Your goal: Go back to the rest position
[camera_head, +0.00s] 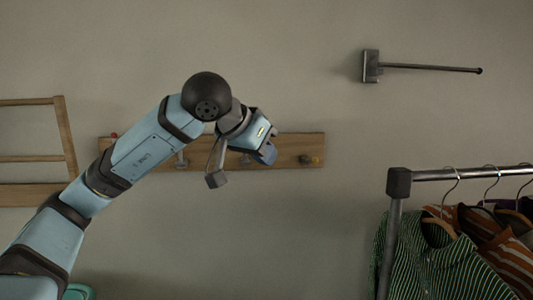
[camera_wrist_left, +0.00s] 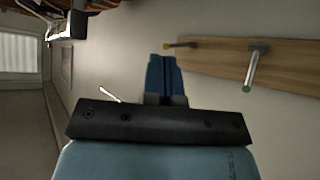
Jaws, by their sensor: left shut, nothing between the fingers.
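My left arm (camera_head: 145,150) reaches in from the lower left of the head view, bent at a dark round joint. My left gripper (camera_head: 266,154) is at its end, in front of the wooden peg board on the wall. In the left wrist view the blue fingers of the gripper (camera_wrist_left: 165,75) are together, with nothing between them. The fingers are apart from the pegs there. My right gripper is in neither view.
The wooden peg board (camera_head: 290,147) is partly hidden by my arm; it also shows in the wrist view (camera_wrist_left: 290,62). A metal wall rod (camera_head: 430,68) is at upper right. A clothes rail (camera_head: 391,220) with hanging shirts (camera_head: 435,260) stands lower right. A wooden frame (camera_head: 65,140) is left.

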